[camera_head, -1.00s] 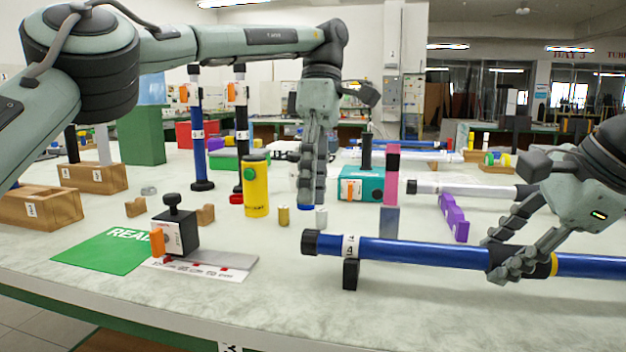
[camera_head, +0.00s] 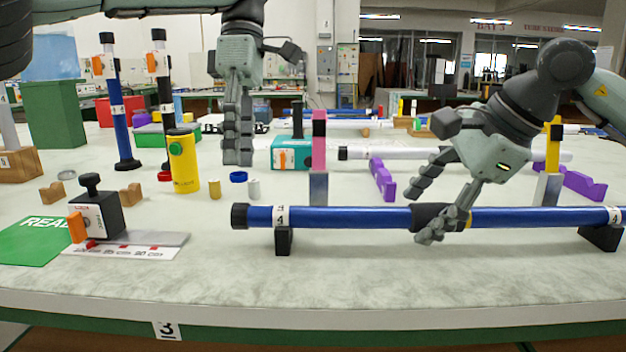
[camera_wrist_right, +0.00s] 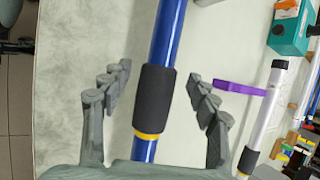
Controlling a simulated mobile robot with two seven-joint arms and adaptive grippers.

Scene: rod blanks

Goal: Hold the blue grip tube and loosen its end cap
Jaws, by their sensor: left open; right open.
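The blue grip tube (camera_head: 340,217) lies level on black supports near the table's front. A black end cap (camera_head: 240,216) closes its left end. A black sleeve (camera_head: 428,217) with a yellow band is on its middle. My right gripper (camera_head: 425,213) is open at the sleeve; in the right wrist view its fingers (camera_wrist_right: 160,82) stand apart on both sides of the tube, with gaps and no visible contact. My left gripper (camera_head: 238,158) points down, fingers close together in this view, behind the tube and above its cap end, apart from it.
A black clamp block (camera_head: 98,212) on a ruler plate is at left. Pink (camera_head: 319,150) and yellow posts stand behind the tube. The front table strip is clear.

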